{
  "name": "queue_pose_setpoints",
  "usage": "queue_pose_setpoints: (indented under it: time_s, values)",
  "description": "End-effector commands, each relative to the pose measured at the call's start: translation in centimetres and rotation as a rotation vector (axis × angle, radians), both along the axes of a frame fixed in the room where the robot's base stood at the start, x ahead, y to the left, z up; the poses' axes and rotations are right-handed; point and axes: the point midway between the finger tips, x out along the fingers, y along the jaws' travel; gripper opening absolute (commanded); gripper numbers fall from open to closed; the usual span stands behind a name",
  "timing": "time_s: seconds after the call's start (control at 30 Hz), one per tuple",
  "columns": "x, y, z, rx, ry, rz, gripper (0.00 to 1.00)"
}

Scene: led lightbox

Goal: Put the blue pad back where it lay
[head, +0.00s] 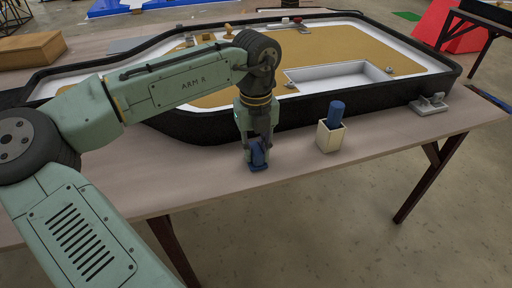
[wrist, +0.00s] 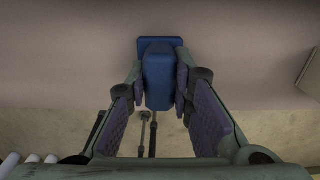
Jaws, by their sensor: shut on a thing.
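The blue pad (head: 259,158) is at the near part of the tabletop, below my gripper (head: 256,143) in the head view. In the wrist view the pad (wrist: 158,72) is a blue block with a wider flat part at its far end. My gripper (wrist: 160,88) is shut on it, one finger on each side. I cannot tell whether the pad touches the tabletop or hangs just above it. The fingers hide part of the pad in the head view.
A cream square holder (head: 329,138) with a blue cylinder (head: 336,112) stands to the right on the table (head: 400,140). Behind is a large black-rimmed lightbox (head: 300,117) with a white tray inside. A grey metal fitting (head: 429,104) sits farther right. The table's front edge is close.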

Motion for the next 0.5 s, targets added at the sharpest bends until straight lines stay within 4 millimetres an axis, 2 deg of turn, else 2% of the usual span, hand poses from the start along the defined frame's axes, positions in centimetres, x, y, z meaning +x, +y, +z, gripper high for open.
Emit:
queue_pose_setpoints:
  time_s: [0.27, 0.3, 0.5]
  values:
    - [-0.02, -0.04, -0.26, -0.001, 0.001, -0.001, 0.00]
    - [-0.01, -0.01, -0.28, 0.000, 0.000, -0.001, 0.22]
    - [-0.01, -0.01, -0.25, 0.000, 0.000, 0.000, 0.36]
